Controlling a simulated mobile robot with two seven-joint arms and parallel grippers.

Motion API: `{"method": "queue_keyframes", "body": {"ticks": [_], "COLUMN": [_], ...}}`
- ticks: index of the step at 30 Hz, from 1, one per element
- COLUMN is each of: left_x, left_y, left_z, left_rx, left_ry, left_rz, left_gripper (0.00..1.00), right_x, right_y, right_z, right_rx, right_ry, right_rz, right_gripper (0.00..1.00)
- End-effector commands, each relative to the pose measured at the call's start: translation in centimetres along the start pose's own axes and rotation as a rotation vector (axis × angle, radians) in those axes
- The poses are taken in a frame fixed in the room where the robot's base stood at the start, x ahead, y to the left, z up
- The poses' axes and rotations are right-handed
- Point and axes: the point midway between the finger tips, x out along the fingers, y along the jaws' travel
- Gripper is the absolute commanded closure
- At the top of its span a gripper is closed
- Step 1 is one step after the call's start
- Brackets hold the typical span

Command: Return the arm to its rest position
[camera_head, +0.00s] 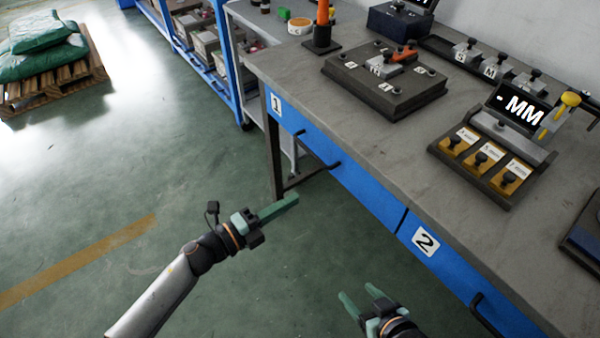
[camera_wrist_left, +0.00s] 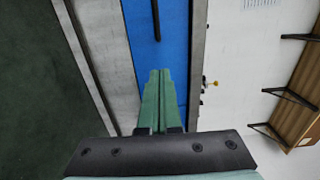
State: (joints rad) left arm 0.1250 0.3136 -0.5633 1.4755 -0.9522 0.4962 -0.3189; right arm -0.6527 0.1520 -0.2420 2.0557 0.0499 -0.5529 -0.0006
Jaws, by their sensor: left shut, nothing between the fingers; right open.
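My left gripper (camera_head: 280,208) is in the lower middle of the head view, in the air in front of the workbench. Its green fingers are together with nothing between them; the left wrist view shows them (camera_wrist_left: 157,95) side by side against the blue drawer front. My right gripper (camera_head: 361,297) is at the bottom of the head view, in front of the bench, with its two green fingers apart and empty. Neither gripper touches the bench or anything on it.
The grey workbench (camera_head: 290,75) with blue drawers marked 1 (camera_head: 276,104) and 2 (camera_head: 426,242) runs along the right. It carries a dark fixture plate (camera_head: 395,97) and a gauge block set (camera_head: 488,160). Open green floor (camera_head: 120,190) lies to the left.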

Motion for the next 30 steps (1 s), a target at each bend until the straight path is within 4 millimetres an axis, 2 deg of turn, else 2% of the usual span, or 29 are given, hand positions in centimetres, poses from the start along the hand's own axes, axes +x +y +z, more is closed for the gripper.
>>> {"method": "queue_keyframes", "body": {"ticks": [8,11,13,16,20,24,26,30], "left_x": [-0.3,-0.8,-1.9,-4.9,-9.9,-14.7,-16.4,-20.0], "left_y": [0.0,-0.1,0.1,1.3,4.5,8.0,9.2,11.3], "left_z": [0.0,0.1,0.6,1.4,1.3,-0.9,-2.3,-6.3], "left_rx": [-0.015,-0.114,-0.258,-0.558,-0.970,-1.328,-1.459,-1.746], "left_ry": [-0.009,-0.079,-0.181,-0.386,-0.647,-0.854,-0.926,-1.071], "left_rz": [-0.002,-0.024,-0.049,-0.080,-0.085,-0.056,-0.037,0.018], "left_gripper": [1.00,1.00,1.00,1.00,1.00,1.00,1.00,1.00], "right_x": [0.1,0.1,0.1,0.1,0.1,0.0,0.0,0.0], "right_y": [0.0,-0.1,-0.1,-0.1,-0.1,-0.1,-0.1,0.0], "right_z": [0.1,0.1,0.0,0.0,-0.1,-0.3,-0.3,-0.3], "right_rx": [0.006,0.009,0.011,0.011,0.011,0.010,0.010,0.008], "right_ry": [-0.002,-0.001,-0.001,0.000,0.002,0.005,0.006,0.007], "right_rz": [0.001,0.001,0.001,0.002,0.002,0.002,0.002,0.002], "right_gripper": [0.33,0.33,0.33,0.33,0.33,0.33,0.33,0.33]}}
